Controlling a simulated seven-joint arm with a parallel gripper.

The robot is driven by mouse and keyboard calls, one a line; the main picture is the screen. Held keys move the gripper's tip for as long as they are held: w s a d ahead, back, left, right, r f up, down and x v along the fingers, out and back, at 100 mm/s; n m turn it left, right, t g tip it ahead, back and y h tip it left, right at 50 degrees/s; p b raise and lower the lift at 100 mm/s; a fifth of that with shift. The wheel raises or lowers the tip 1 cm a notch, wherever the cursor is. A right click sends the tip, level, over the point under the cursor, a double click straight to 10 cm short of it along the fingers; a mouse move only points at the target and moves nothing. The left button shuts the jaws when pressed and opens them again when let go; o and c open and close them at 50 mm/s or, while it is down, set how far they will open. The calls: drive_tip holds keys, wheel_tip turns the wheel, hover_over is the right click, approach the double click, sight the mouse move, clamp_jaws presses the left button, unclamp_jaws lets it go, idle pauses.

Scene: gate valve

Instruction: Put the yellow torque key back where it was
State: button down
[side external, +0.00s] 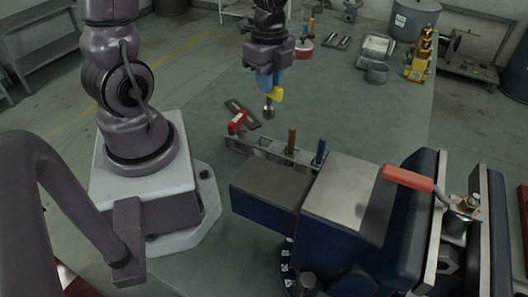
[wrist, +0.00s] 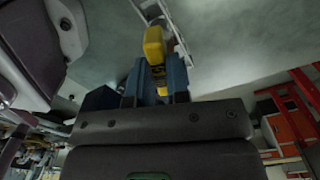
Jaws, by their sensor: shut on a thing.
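The yellow torque key (side external: 277,95) hangs below my gripper (side external: 268,80), with a grey metal end under it. In the wrist view the yellow key (wrist: 153,46) shows between and beyond the blue fingers of my gripper (wrist: 154,78), which are shut on it. The key is in the air, apart from the metal tool rack (side external: 262,148) that stands lower down. The rack holds a red-handled tool (side external: 237,122), a brown-handled tool (side external: 291,141) and a blue-handled tool (side external: 320,152). Part of the rack is hidden behind the vise. Part of the key is hidden by the fingers.
A large blue vise (side external: 345,205) with a red-handled valve (side external: 408,179) fills the front right. A dark flat tool (side external: 243,114) lies behind the rack. Trays, a grey bucket (side external: 411,20) and yellow parts (side external: 420,58) stand at the back. The bench's middle is clear.

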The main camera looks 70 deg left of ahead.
drive_tip(key=shift+m, duration=0.4)
drive_tip(key=shift+s+d+f, duration=0.15)
drive_tip(key=shift+s+f, duration=0.1)
drive_tip(key=shift+f, duration=1.5)
drive_tip(key=shift+s+d+f, duration=0.1)
drive_tip(key=shift+s+f, duration=0.15)
drive_tip(key=shift+f, duration=1.45)
drive_tip(key=shift+s+d+f, duration=0.15)
drive_tip(key=shift+s+f, duration=0.1)
drive_tip(key=shift+f, duration=1.5)
drive_tip(key=shift+f, duration=0.15)
drive_tip(key=c, duration=1.1)
unclamp_jaws()
